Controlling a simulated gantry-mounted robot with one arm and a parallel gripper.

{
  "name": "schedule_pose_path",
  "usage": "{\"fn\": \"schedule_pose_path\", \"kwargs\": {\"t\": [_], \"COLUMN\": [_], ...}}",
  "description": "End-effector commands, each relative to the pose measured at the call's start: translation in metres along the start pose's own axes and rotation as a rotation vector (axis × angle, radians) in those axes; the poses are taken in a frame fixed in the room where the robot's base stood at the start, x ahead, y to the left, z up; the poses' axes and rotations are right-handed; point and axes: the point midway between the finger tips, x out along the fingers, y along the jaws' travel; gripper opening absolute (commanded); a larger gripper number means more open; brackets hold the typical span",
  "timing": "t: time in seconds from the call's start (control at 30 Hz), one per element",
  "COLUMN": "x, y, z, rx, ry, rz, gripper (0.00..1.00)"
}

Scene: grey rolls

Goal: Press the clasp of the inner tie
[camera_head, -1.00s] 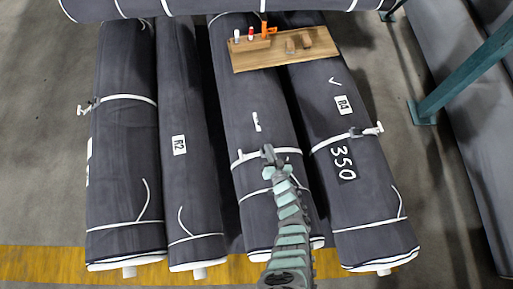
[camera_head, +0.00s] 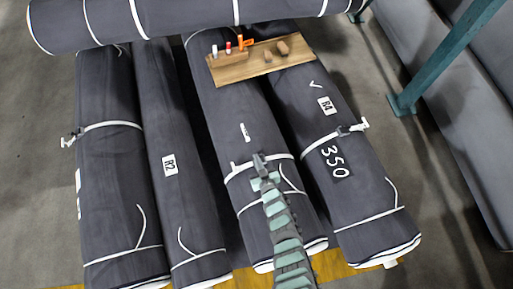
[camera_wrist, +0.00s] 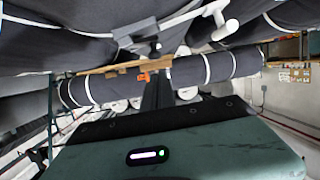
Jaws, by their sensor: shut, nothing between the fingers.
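Four dark grey rolls lie side by side in the head view, bound with white ties. A white tie (camera_head: 278,158) crosses the third roll from the left (camera_head: 222,108); a short white piece (camera_head: 233,167) stands at its left end. My gripper (camera_head: 259,158) is shut and empty, its tip over this tie, right of that piece; I cannot tell whether it touches. The gripper hides part of the tie. In the wrist view, a dark clasp (camera_wrist: 145,30) on a white strap appears ahead of my finger; I cannot tell which tie it belongs to.
The right roll's tie has a clasp (camera_head: 350,130); the left roll's tie has another (camera_head: 70,138). A wooden board (camera_head: 235,70) with markers and blocks lies across the two right rolls. Another roll (camera_head: 190,12) lies crosswise behind. A green post (camera_head: 440,65) stands right.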

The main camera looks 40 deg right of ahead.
Motion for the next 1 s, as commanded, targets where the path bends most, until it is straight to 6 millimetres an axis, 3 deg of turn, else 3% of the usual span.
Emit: {"fn": "schedule_pose_path", "kwargs": {"t": [0.43,0.7,1.0], "x": [-0.002,-0.014,-0.068], "y": [0.0,-0.001,-0.001], "z": [-0.007,-0.05,-0.041], "rx": [0.0,-0.001,0.001], "ry": [0.0,0.0,-0.002], "rz": [-0.001,-0.004,-0.002], "gripper": [0.0,0.0,0.0]}}
